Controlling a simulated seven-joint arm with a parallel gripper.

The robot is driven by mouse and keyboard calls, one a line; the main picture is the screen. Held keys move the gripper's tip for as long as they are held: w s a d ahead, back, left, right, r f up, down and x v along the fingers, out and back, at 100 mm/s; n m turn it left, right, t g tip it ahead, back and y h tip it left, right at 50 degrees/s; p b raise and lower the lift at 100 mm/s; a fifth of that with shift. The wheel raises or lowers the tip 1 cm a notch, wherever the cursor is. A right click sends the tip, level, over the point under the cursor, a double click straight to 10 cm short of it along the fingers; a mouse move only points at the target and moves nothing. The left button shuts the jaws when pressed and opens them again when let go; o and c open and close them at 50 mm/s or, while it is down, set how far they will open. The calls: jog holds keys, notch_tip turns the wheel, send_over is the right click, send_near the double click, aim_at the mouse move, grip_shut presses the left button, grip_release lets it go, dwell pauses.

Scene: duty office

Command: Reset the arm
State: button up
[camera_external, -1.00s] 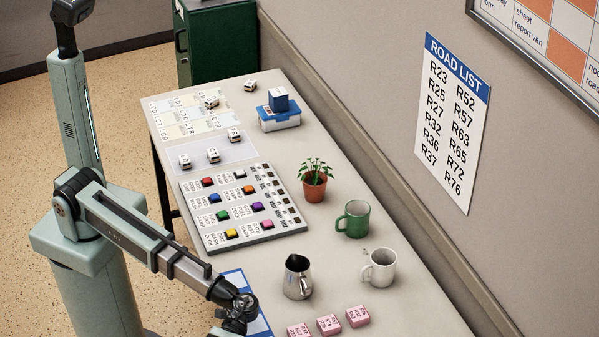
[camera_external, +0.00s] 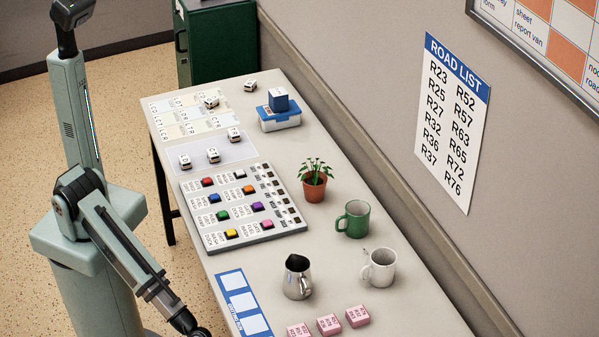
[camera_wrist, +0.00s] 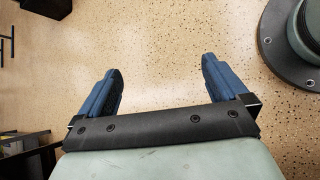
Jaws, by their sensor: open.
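My gripper (camera_wrist: 160,92) shows in the wrist view with its two blue fingers spread wide apart. Nothing is between them, and only speckled floor (camera_wrist: 165,45) lies beyond. In the external view my arm hangs down in front of the table's near left edge. Its wrist is cut off by the bottom of that picture, so the fingers are hidden there.
The table (camera_external: 330,240) holds a button panel (camera_external: 240,210), a blue-and-white card (camera_external: 240,300), a metal jug (camera_external: 297,280), white mug (camera_external: 379,268), green mug (camera_external: 354,219), potted plant (camera_external: 314,186) and pink blocks (camera_external: 329,324). The floor (camera_external: 30,200) left of my arm is clear.

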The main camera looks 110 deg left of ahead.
jog(key=s+a+f+m+g+y, duration=0.1)
jog(key=s+a+f+m+y, duration=0.2)
jog(key=s+a, duration=0.6)
jog(key=s+a+f+m+g+y, duration=0.1)
jog(key=s+a+f+m+y, duration=0.3)
jog(key=a, duration=1)
jog(key=s+f+y, duration=0.1)
jog(key=s+f, duration=0.2)
jog(key=s, duration=0.2)
jog(key=shift+s+f, duration=0.15)
jog(key=shift+s, duration=0.15)
